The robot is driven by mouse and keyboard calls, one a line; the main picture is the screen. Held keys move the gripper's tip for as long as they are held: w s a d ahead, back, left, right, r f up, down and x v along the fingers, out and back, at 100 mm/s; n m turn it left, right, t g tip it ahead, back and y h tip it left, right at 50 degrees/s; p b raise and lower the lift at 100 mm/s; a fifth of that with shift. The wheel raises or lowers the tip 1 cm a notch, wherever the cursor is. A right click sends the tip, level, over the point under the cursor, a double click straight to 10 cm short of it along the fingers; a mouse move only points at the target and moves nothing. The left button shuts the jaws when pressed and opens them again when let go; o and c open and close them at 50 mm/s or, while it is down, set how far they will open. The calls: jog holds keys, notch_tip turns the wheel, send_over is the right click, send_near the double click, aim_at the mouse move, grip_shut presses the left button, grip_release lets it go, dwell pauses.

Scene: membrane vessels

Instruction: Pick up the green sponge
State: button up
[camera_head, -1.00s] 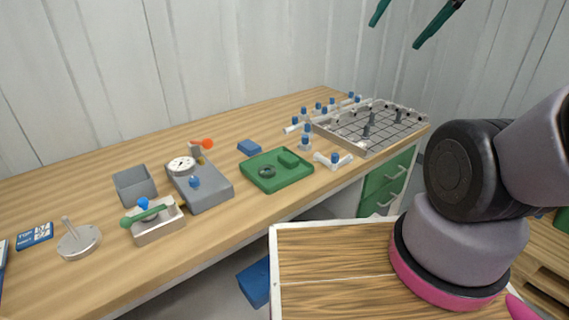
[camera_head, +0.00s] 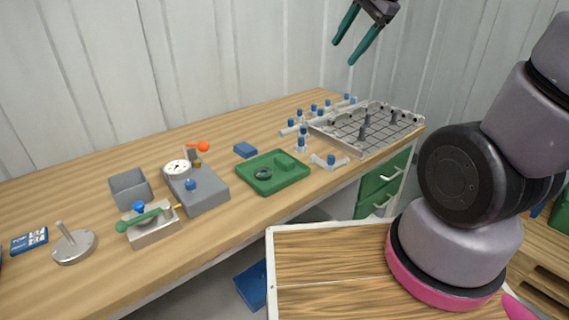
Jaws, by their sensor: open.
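A small green block that looks like the green sponge (camera_head: 285,159) lies in the back right part of the green tray (camera_head: 268,187), beside a dark ring (camera_head: 263,174). It is close in colour to the tray, so its outline is faint. My gripper (camera_head: 345,53) shows at the top of the picture, its two teal fingers apart and empty. It is high above the bench, up and to the right of the tray, touching nothing.
The wooden bench (camera_head: 90,185) holds a grey gauge unit (camera_head: 207,189), a clamp box with a green handle (camera_head: 152,231), a blue block (camera_head: 245,150) and blue-capped fittings (camera_head: 301,144). A metal grid frame (camera_head: 385,125) stands at the right end.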

jog(key=w+a+f+m+g, duration=0.1)
jog(key=w+a+f+m, duration=0.25)
jog(key=f, duration=0.25)
jog(key=w+a+f+m+g, duration=0.1)
jog(key=w+a+f+m, duration=0.2)
jog(key=w+f+m, duration=0.25)
jog(key=m+h, duration=0.2)
jog(key=m, duration=0.6)
send_near(285, 159)
jog(key=shift+g, duration=0.5)
jog(key=f, duration=0.1)
jog(key=w+f, duration=0.2)
jog(key=shift+a+f, duration=0.4)
jog(key=shift+x, duration=2.75)
jog(key=shift+s, duration=0.1)
jog(key=shift+d, duration=0.1)
jog(key=c, duration=1)
